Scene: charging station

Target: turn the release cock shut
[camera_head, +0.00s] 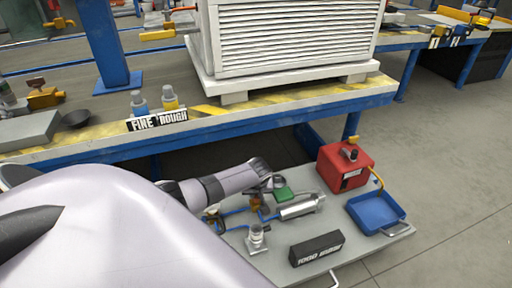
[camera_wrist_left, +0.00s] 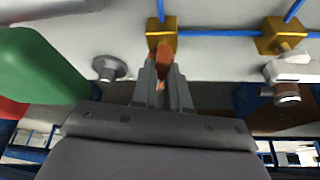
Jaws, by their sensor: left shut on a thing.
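A brass valve block (camera_wrist_left: 162,38) with an orange-brown lever (camera_wrist_left: 164,68) is at the top middle of the left wrist view; I take it as the release cock. My left gripper (camera_wrist_left: 163,92) is shut on the lever, with a grey finger on each side. The lever's lower end is partly hidden between the fingers. In the head view the left gripper (camera_head: 264,189) is small beside brass fittings (camera_head: 257,203) on the grey cart, so the lever's angle is hard to tell there. My right gripper is not in view.
A second brass block (camera_wrist_left: 280,36) sits on the same blue line. On the cart (camera_head: 375,252) are a silver cylinder (camera_head: 300,208), a green object (camera_head: 283,194), a red box (camera_head: 345,168), a blue tray (camera_head: 376,213) and a black labelled box (camera_head: 316,249). A workbench edge (camera_head: 270,112) runs behind.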

